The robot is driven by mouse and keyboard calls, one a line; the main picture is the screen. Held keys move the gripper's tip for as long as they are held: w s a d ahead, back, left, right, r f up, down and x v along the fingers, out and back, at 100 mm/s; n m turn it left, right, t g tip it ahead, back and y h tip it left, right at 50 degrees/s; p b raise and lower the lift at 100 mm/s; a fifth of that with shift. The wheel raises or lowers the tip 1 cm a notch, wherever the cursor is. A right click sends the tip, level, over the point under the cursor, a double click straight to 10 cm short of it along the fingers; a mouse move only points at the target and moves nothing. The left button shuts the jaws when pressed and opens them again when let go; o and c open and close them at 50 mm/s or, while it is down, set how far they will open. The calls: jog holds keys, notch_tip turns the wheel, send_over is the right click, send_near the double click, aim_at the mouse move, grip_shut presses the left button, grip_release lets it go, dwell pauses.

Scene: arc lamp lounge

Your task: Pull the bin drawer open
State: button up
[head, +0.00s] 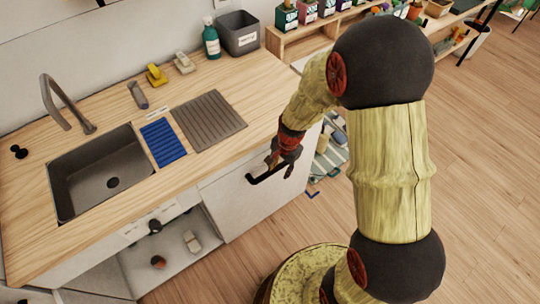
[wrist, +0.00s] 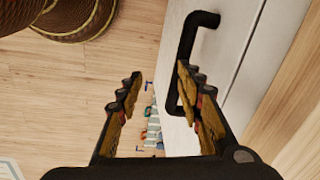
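The white drawer front (head: 245,203) is below the counter, right of the open space under the sink. It looks closed. Its black bar handle (head: 268,174) sits near its top. In the wrist view the handle (wrist: 187,42) stands out from the white front (wrist: 230,75). My gripper (head: 284,160) is at the handle's right end in the head view. In the wrist view my gripper (wrist: 160,82) is open, its fingers wide apart. The right finger overlaps the handle's lower end; I cannot tell whether they touch. Nothing is held.
The wooden counter (head: 100,182) holds a sink (head: 100,172), a blue mat (head: 163,142), a grey drainer (head: 208,120), a teal bottle (head: 211,42) and a grey bin (head: 238,34). Small objects lie on the floor right of the cabinet. Wooden floor (head: 480,150) is open further right.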

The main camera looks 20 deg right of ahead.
aim_at(275, 168)
jog(key=w+f+m+b, duration=0.1)
jog(key=f, duration=0.1)
jog(key=w+f+b, duration=0.1)
jog(key=w+f, duration=0.1)
jog(key=w+f+m+t+b, duration=0.1)
jog(key=f, duration=0.1)
jog(key=shift+w+f+m+b, duration=0.3)
jog(key=shift+f, duration=0.1)
jog(key=shift+c, duration=1)
jog(key=shift+r, duration=0.1)
grip_shut()
